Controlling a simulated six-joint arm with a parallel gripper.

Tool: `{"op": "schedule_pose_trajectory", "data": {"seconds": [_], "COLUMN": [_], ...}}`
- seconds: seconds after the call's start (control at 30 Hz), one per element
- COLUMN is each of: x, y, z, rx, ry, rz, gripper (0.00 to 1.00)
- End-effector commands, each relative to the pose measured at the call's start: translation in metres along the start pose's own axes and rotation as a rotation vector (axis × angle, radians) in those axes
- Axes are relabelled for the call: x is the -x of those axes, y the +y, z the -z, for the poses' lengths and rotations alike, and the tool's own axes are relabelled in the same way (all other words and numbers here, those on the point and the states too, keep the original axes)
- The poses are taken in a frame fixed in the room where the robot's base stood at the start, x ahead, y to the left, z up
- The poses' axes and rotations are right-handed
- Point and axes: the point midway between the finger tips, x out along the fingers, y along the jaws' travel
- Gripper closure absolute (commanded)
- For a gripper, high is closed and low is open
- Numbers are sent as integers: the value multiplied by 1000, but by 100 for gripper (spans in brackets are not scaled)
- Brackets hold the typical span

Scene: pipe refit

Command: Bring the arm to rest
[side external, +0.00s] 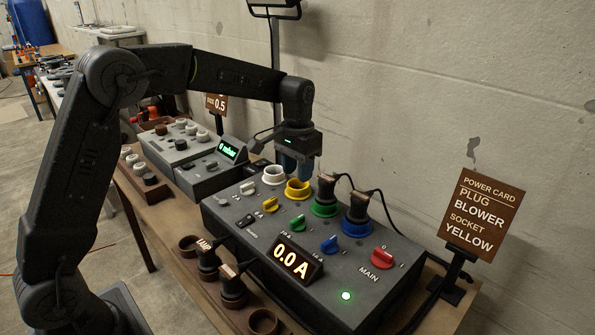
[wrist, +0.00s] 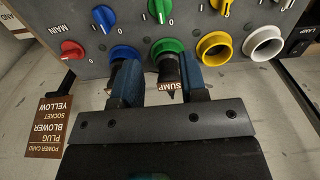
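My gripper (side external: 297,168) hangs fingers-down from the arm, over the back of the grey power panel (side external: 345,262) near the yellow socket (side external: 298,189). In the wrist view its two blue fingers (wrist: 157,83) stand apart. The plug marked SUMP (wrist: 168,72) shows between them but sits in the green socket (wrist: 167,47), beyond the fingers. Another plug (side external: 358,207) sits in the blue socket (side external: 355,228), partly hidden by a finger in the wrist view. The yellow socket and the white socket (side external: 273,174) look empty.
A card (side external: 482,213) reads plug BLOWER, socket YELLOW. Two plugs (side external: 207,257) (side external: 233,286) stand in the front holder beside empty rings. The display (side external: 293,262) reads 0.0 A, and a green lamp (side external: 346,295) is lit. Black cables trail behind the panel. A concrete wall stands behind.

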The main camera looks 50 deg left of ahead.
Motion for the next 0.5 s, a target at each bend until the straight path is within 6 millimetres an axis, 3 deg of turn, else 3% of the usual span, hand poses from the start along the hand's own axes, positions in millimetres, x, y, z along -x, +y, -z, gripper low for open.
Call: {"op": "schedule_pose_trajectory", "data": {"seconds": [0.13, 0.23, 0.37, 0.5], "x": [6, 23, 54, 79], "y": [1, 3, 8, 13], "z": [-4, -20, -58, -108], "rx": [-1, -2, -4, -7], "ry": [11, 43, 112, 194], "rz": [0, 2, 4, 5], "gripper": [61, 61, 61, 61]}}
